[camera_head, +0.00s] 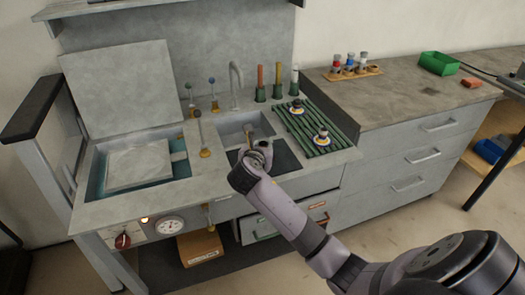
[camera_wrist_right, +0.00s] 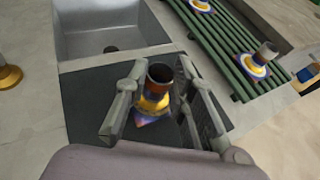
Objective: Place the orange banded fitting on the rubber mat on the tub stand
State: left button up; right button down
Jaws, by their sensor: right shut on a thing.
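My right gripper (camera_head: 256,155) is over the dark rubber mat (camera_head: 288,160) on the grey tub stand (camera_head: 105,207). In the right wrist view the gripper (camera_wrist_right: 158,100) is shut around a fitting (camera_wrist_right: 154,102) with a dark, open-topped tube, an orange-yellow band and a purplish lower part. The fitting stands roughly upright between the fingers. The mat (camera_wrist_right: 85,112) lies below it; I cannot tell whether they touch. In the head view the gripper mostly hides the fitting. My left gripper is not in view.
A green slatted rack (camera_head: 312,128) right of the mat holds two flanged fittings. A sink basin (camera_head: 238,127) with a tap is behind the mat. A tub (camera_head: 140,168) is at left. Green cylinders with upright rods stand behind the rack. The worktop (camera_head: 400,92) at right is mostly clear.

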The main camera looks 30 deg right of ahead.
jog(key=shift+f, duration=0.7)
jog(key=c, duration=1.4)
grip_release()
jog(key=shift+f, duration=0.1)
jog(key=shift+o, duration=0.2)
jog(key=shift+s+a+r, duration=0.1)
jog(key=shift+a+r, duration=0.05)
jog(key=shift+r, duration=0.05)
jog(key=p+v, duration=0.1)
jog(key=v, duration=1)
jog(key=shift+s+a, duration=0.15)
jog(key=shift+s, duration=0.15)
